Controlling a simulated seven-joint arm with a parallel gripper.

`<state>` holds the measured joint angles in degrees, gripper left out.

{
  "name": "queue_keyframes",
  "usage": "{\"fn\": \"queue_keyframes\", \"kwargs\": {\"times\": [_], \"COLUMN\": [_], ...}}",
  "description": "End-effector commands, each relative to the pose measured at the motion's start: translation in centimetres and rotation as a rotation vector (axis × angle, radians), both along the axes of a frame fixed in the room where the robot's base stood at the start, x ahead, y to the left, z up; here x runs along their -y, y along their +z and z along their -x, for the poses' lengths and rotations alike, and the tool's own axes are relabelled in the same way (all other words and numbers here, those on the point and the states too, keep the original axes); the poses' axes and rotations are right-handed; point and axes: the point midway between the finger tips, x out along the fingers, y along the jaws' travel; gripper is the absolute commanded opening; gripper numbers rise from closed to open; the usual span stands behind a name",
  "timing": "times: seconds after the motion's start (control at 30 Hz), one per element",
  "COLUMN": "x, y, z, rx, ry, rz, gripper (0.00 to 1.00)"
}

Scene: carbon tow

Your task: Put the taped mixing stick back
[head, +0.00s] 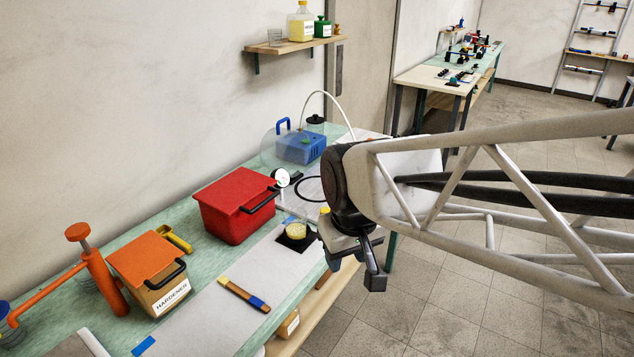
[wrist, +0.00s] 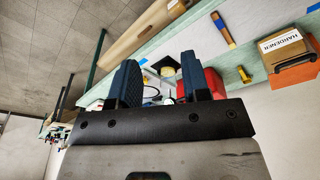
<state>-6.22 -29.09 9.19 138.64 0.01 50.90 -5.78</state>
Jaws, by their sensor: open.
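The taped mixing stick (head: 244,295) lies flat on the white sheet near the bench's front edge in the head view. It is tan with a dark band and a blue end. It also shows in the wrist view (wrist: 223,31), upper right. My gripper (head: 355,262) is open, beyond the front edge of the bench, to the right of the stick and well apart from it. In the wrist view its two dark blue fingers (wrist: 160,80) are spread with nothing held between them. A cup of yellow liquid (head: 296,231) stands on a black square near my gripper.
A red lidded bin (head: 237,204), an orange-lidded hardener box (head: 150,268) and an orange pump (head: 100,278) line the bench's back side. A blue pump unit (head: 301,148) stands at the far end. The white sheet (head: 205,318) around the stick is mostly clear.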

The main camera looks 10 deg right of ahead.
Motion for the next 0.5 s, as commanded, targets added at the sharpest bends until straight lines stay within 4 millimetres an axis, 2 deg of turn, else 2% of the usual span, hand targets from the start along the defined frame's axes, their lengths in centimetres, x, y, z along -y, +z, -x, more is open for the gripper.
{"fn": "queue_keyframes", "kwargs": {"times": [0.03,0.2,0.33,0.5], "x": [0.9,3.1,4.0,4.4], "y": [0.5,1.4,1.7,1.7], "z": [1.2,4.6,6.3,7.2], "rx": [0.012,0.036,0.047,0.051], "ry": [-0.038,-0.147,-0.200,-0.228], "rz": [-0.003,-0.011,-0.015,-0.017], "gripper": [0.43,0.43,0.43,0.43]}}
